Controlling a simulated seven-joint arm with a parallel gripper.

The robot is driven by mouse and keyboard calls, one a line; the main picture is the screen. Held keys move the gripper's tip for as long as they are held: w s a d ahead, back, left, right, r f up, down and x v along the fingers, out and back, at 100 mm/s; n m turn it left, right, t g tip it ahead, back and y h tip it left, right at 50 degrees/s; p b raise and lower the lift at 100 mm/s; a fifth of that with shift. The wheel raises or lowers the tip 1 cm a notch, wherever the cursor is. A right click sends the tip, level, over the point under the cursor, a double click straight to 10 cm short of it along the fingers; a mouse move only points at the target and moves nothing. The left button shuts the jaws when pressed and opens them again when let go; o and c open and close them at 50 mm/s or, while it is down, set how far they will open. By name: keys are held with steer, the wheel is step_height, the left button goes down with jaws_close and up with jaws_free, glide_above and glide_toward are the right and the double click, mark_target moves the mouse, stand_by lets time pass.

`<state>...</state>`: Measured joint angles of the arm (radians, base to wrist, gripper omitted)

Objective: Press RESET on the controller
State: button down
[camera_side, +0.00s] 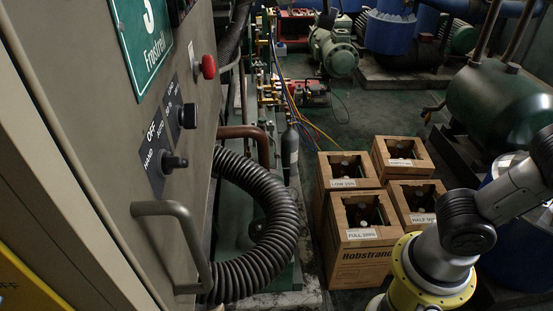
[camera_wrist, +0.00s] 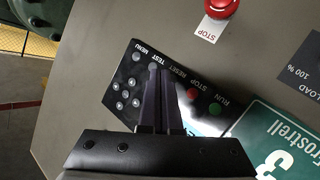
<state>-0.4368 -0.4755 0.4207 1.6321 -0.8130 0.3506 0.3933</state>
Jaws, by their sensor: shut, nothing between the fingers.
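The controller (camera_wrist: 122,88) is a black panel on a grey-brown cabinet face in the wrist view. It bears the labels MENU, TEST, RESET, STOP and RUN, a red button (camera_wrist: 193,95), a green button (camera_wrist: 214,108) and a cluster of small round buttons. My gripper (camera_wrist: 160,71) is shut and empty, its dark fingers reaching over the panel with tips near the TEST and RESET labels. The fingers hide the place below the RESET label, so I cannot see that button or tell whether the tips touch the panel. My gripper is outside the side view.
A red emergency stop knob (camera_wrist: 223,9) sticks out above the controller; it also shows in the side view (camera_side: 208,67). A green sign (camera_wrist: 280,140) adjoins the panel. The cabinet's handle (camera_side: 185,235) and rotary switches (camera_side: 175,161) protrude. Several cartons (camera_side: 360,265) stand on the floor.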

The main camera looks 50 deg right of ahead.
steer(key=shift+s+d, duration=1.7)
steer(key=shift+s, duration=0.05)
steer(key=s+d+f+m+g+h, duration=0.2)
steer(key=s+d+f+m+h, duration=0.15)
steer(key=s+d+f, duration=0.5)
steer(key=s+d+f+m+g, duration=0.1)
steer(key=s+f+m+g, duration=0.2)
steer(key=s+f+g, duration=0.4)
steer(key=s+f+y, duration=0.1)
steer(key=s+f, duration=0.5)
steer(key=f, duration=0.3)
steer(key=shift+d+f+m, duration=0.2)
steer(key=shift+f+m, duration=0.15)
steer(key=shift+f, duration=0.05)
